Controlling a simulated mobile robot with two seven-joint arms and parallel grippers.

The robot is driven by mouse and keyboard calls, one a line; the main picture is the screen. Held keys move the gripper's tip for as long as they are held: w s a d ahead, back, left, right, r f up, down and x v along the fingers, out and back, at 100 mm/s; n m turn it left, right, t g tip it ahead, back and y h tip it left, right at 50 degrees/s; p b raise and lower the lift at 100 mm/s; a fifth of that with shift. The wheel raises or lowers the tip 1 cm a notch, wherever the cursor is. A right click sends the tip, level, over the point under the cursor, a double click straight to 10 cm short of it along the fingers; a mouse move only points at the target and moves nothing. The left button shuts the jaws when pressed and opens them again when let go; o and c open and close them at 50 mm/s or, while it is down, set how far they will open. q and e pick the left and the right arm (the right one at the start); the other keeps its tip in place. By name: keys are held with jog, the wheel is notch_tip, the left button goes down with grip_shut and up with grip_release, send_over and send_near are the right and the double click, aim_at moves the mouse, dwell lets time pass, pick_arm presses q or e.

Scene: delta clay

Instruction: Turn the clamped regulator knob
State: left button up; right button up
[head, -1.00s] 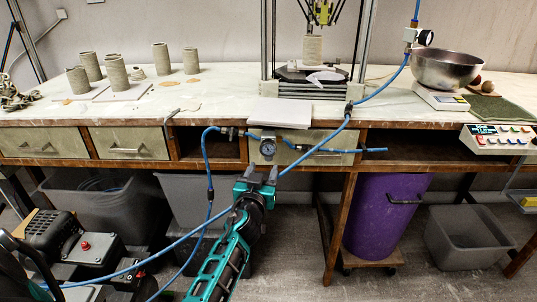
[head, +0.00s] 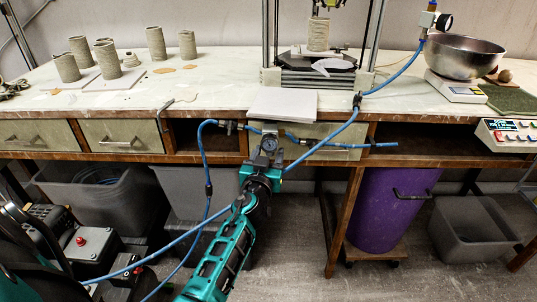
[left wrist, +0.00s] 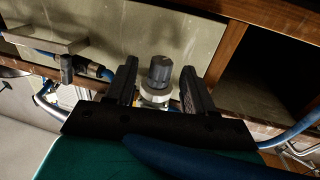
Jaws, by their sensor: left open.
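In the left wrist view my left gripper (left wrist: 160,75) is open, one finger on each side of the knob, with visible gaps. How deep the knob sits between them I cannot tell. My right gripper is not in view.
The blue hose (head: 330,136) runs along the bench front and up to the right. A stack of white sheets (head: 283,104) lies above the regulator at the bench edge. A purple bin (head: 390,210) stands below right. Clay cylinders (head: 105,60) stand at the back left.

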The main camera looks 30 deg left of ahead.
pick_arm(q)
jog(key=shift+c, duration=0.4)
grip_shut()
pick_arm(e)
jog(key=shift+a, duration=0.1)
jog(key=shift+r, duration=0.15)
pick_arm(q)
jog(key=shift+w+a+m+g+h+p, duration=0.1)
jog(key=shift+a+m+g+h+p, duration=0.25)
jog(key=shift+m+h, duration=1.95)
jog(key=shift+s+a+m+g+h+p, duration=0.15)
jog(key=shift+a+m+h+p, duration=0.25)
jog(key=shift+m+h, duration=1.9)
jog(key=shift+w+a+m+g+h+p, duration=0.15)
jog(key=shift+a+m+g+h+p, duration=0.5)
jog(key=shift+h, duration=3.05)
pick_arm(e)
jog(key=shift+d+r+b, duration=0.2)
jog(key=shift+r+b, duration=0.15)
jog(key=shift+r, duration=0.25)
